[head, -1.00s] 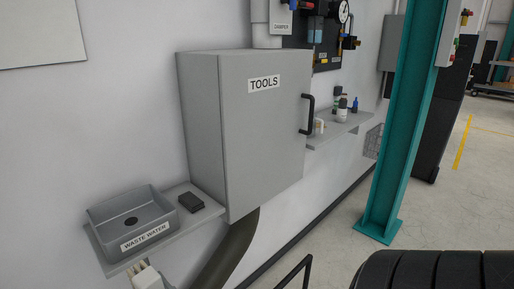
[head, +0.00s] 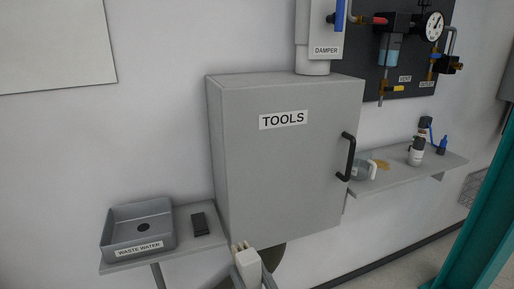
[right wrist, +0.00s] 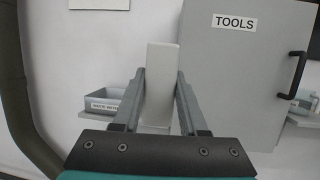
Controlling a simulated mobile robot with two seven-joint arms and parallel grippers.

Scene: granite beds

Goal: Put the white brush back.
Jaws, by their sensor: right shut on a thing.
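My right gripper (right wrist: 160,74) is shut on a plain white block, which I take to be the white brush (right wrist: 161,88). The block stands up between the two grey fingers in the right wrist view. In the head view the brush (head: 248,267) shows at the bottom edge, in front of the lower part of the tools cabinet. Its bristles cannot be made out clearly. The grey tools cabinet (head: 285,165) is closed, with a black handle (head: 347,157) on its right side. My left gripper is not in view.
A grey waste water basin (head: 138,230) and a small dark block (head: 200,223) sit on the left shelf (head: 185,250). The right shelf (head: 400,178) holds a clear cup (head: 361,170), a brown item (head: 381,164) and bottles (head: 417,150). A teal post (head: 482,235) stands at right.

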